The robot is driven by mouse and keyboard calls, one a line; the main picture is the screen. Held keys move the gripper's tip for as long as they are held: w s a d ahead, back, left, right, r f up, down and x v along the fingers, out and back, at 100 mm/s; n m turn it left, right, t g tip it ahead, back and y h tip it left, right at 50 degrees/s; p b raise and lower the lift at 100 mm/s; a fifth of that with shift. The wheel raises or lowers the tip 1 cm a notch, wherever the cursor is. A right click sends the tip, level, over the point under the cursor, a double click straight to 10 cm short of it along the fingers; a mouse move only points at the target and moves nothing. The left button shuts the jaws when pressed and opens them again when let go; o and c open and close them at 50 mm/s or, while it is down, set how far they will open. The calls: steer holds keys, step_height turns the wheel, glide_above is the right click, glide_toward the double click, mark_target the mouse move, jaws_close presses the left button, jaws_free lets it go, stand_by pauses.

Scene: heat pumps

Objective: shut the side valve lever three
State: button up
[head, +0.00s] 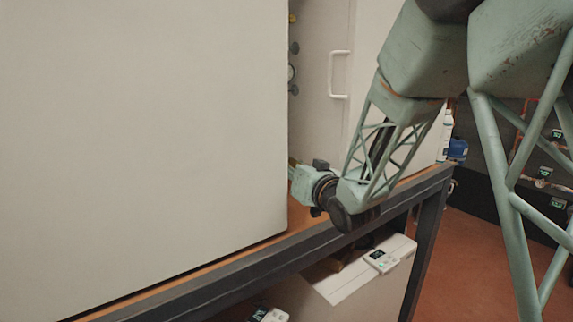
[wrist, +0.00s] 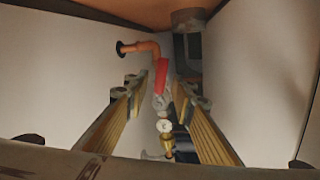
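In the wrist view a red lever (wrist: 162,75) shows beyond and between my fingers, beside an orange-brown pipe (wrist: 145,47) that bends out of the left white wall. Grey and brass fittings (wrist: 166,140) lie below it. I cannot tell from the frames whether this lever is number three. My gripper (wrist: 163,88) is open, its two yellow-sided fingers apart on either side of the lever, with no clear contact. In the head view my wrist reaches into the gap behind the large white cabinet, and the fingers and the lever are hidden.
White cabinet walls (wrist: 250,80) stand close on both sides. In the head view the near white cabinet (head: 140,130) stands on a dark-framed bench (head: 250,272). A white door handle (head: 339,75) sticks out behind the gap. Bottles (head: 457,149) stand at the right.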

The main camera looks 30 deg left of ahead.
steer(key=shift+s+d, duration=0.1)
steer(key=shift+d, duration=0.05)
steer(key=v, duration=1.1)
steer(key=shift+s+d, duration=0.2)
steer(key=shift+d, duration=0.1)
steer(key=shift+a, duration=0.15)
